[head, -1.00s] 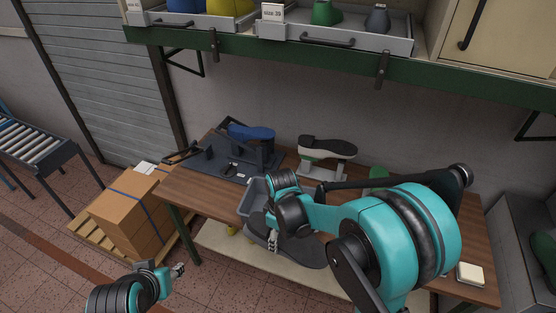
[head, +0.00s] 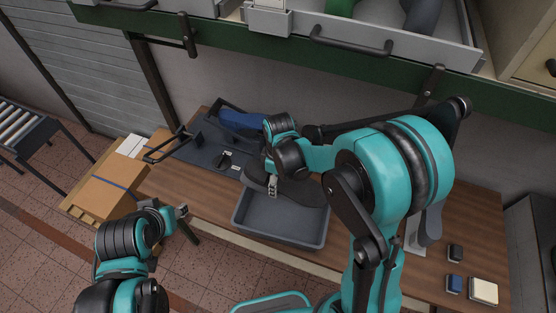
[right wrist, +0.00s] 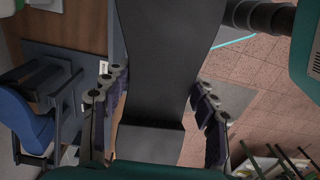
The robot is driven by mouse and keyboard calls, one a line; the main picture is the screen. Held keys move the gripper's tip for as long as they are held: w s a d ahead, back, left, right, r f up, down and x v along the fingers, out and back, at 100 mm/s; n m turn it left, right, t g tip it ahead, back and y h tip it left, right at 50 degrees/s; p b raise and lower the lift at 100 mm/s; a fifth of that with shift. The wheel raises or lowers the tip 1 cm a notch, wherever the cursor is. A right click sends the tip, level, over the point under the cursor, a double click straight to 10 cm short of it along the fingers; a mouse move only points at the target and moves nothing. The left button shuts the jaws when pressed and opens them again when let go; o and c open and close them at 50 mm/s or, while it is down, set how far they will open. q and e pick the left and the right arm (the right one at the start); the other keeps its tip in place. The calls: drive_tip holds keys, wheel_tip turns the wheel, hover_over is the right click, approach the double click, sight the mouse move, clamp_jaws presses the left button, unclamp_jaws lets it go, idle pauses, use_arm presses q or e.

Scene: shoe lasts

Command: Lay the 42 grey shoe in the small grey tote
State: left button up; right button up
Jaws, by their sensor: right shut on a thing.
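The grey shoe (head: 308,193) is dark grey and held in my right gripper (head: 272,184), above the back part of the small grey tote (head: 236,222). The tote sits on the wooden table, and its visible floor looks bare. In the right wrist view the shoe (right wrist: 155,65) fills the space between the fingers of the right gripper (right wrist: 160,105). Any size mark on the shoe is not readable.
A blue shoe form (head: 240,121) rests on a dark stand at the table's back left. A blue block (head: 454,283), a black block (head: 455,253) and a pale block (head: 484,291) lie at the right. A shelf with drawers (head: 360,40) hangs above. Cardboard boxes (head: 105,195) stand left.

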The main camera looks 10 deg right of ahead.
drive_tip(key=shift+s+r, duration=0.1)
drive_tip(key=shift+s, duration=0.2)
drive_tip(key=shift+s+a+f+b, duration=0.1)
drive_tip(key=shift+s+f+b, duration=0.1)
drive_tip(key=shift+b, duration=0.1)
drive_tip(key=f, duration=0.1)
drive_tip(key=f+b, duration=0.2)
drive_tip(key=shift+w+f, duration=0.2)
drive_tip(key=shift+w, duration=0.1)
drive_tip(key=shift+s+f+b, duration=0.15)
drive_tip(key=shift+f+b, duration=0.25)
drive_tip(key=shift+f, duration=0.05)
use_arm(q)
drive_tip(key=f, duration=0.3)
drive_tip(key=shift+s+a, duration=0.1)
drive_tip(key=shift+s, duration=0.3)
drive_tip(key=shift+f, duration=0.2)
use_arm(e)
drive_tip(key=shift+a, duration=0.1)
use_arm(q)
drive_tip(key=shift+f, duration=0.15)
use_arm(e)
drive_tip(key=shift+f, duration=0.1)
